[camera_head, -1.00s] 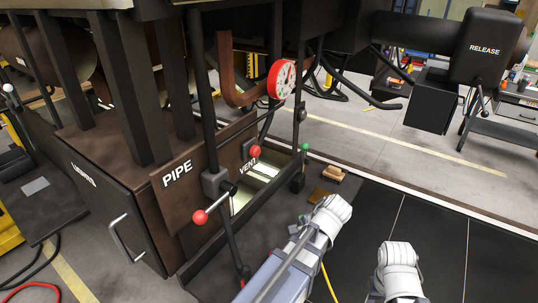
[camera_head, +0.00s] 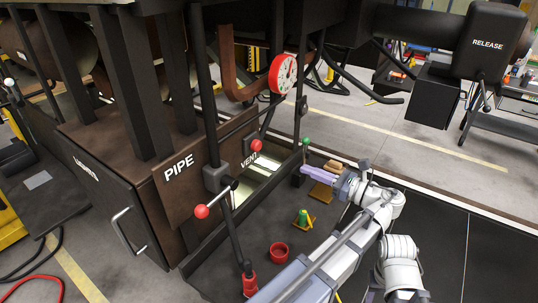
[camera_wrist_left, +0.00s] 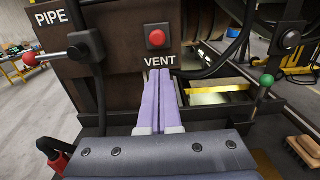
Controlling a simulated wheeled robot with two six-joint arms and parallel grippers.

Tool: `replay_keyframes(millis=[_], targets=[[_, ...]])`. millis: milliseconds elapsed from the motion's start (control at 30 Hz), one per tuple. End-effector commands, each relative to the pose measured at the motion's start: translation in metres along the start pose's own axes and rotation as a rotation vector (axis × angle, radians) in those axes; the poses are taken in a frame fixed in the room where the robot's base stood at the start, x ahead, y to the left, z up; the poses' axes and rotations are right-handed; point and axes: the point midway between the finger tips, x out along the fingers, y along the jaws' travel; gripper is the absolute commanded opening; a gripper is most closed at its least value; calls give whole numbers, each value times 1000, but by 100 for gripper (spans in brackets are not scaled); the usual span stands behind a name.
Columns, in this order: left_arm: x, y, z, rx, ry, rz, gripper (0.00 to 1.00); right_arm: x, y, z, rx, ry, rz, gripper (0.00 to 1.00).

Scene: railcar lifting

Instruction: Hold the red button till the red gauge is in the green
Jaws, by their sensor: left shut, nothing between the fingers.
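The red button (camera_head: 256,145) sits on the brown panel beside the word VENT; in the left wrist view it is the round red button (camera_wrist_left: 157,38) on a dark square base. The red gauge (camera_head: 283,73) has a red rim and pale face, seen at an angle above the button; its needle cannot be read. My left gripper (camera_head: 304,170) is shut and empty, its purple fingers pointing at the panel, to the right of and below the button. In the left wrist view the fingertips (camera_wrist_left: 159,73) are below the button, apart from it. My right gripper is not in view.
A red-knobbed lever (camera_head: 201,211) stands by the PIPE label. A green-knobbed lever (camera_head: 306,141) is near my left fingers. Dark pipes hang above.

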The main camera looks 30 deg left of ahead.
Motion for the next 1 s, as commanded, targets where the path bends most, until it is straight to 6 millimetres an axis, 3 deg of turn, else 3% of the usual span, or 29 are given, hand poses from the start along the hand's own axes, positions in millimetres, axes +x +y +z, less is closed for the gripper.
replay_keyframes(millis=[367, 1000], targets=[[7, 1, 0, -2, 2, 2, 0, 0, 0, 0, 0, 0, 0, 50], [120, 1, -1, -2, 2, 3, 0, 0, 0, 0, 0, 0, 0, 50]])
